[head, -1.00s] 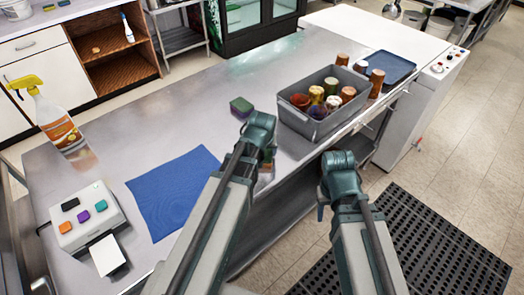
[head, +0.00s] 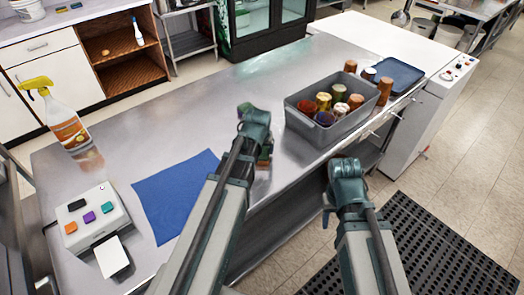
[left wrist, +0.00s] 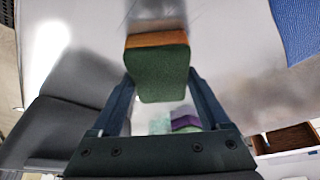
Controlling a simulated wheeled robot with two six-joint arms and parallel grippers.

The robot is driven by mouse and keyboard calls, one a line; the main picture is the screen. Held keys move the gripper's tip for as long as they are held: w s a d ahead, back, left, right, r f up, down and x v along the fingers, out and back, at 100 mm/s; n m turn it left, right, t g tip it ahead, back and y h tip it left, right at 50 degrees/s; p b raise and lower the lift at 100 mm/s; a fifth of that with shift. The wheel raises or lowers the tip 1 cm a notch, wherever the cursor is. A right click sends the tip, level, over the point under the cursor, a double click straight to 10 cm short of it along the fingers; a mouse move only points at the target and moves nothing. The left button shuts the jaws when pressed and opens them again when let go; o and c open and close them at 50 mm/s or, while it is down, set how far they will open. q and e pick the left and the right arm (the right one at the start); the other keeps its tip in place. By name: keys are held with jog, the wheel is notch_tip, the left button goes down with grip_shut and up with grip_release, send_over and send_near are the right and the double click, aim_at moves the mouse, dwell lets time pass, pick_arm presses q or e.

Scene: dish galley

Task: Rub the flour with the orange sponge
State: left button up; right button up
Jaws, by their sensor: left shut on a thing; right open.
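My left gripper (head: 257,128) is over the front edge of the steel counter (head: 190,105). It is shut on an orange sponge with a green face (left wrist: 160,75), which shows between the fingers in the left wrist view. In the head view only a bit of this sponge (head: 266,160) shows beside the gripper. My right gripper (head: 346,172) is open and empty in front of the counter, apart from everything. I cannot make out any flour on the counter; reflections make pale patches hard to read.
A purple and green sponge (left wrist: 186,123) lies behind the left gripper. A grey bin (head: 315,133) of several jars and a blue tray (head: 399,74) stand at right. A blue cloth (head: 165,205), a white box with colored buttons (head: 105,210) and a spray bottle (head: 65,122) are at left.

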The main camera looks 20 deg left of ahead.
pick_arm(q)
jog(key=shift+w+a, duration=0.5)
jog(key=shift+a, duration=0.25)
jog(key=shift+w+a, duration=0.45)
jog(key=shift+a, duration=0.3)
jog(key=shift+w+a, duration=0.55)
jog(key=shift+a, duration=0.3)
jog(key=shift+w+a, duration=0.5)
jog(key=shift+a, duration=0.35)
jog(key=shift+r, duration=0.1)
notch_tip(320, 180, up, 6)
jog(key=p, duration=0.6)
notch_tip(320, 180, up, 3)
jog(key=p, duration=0.3)
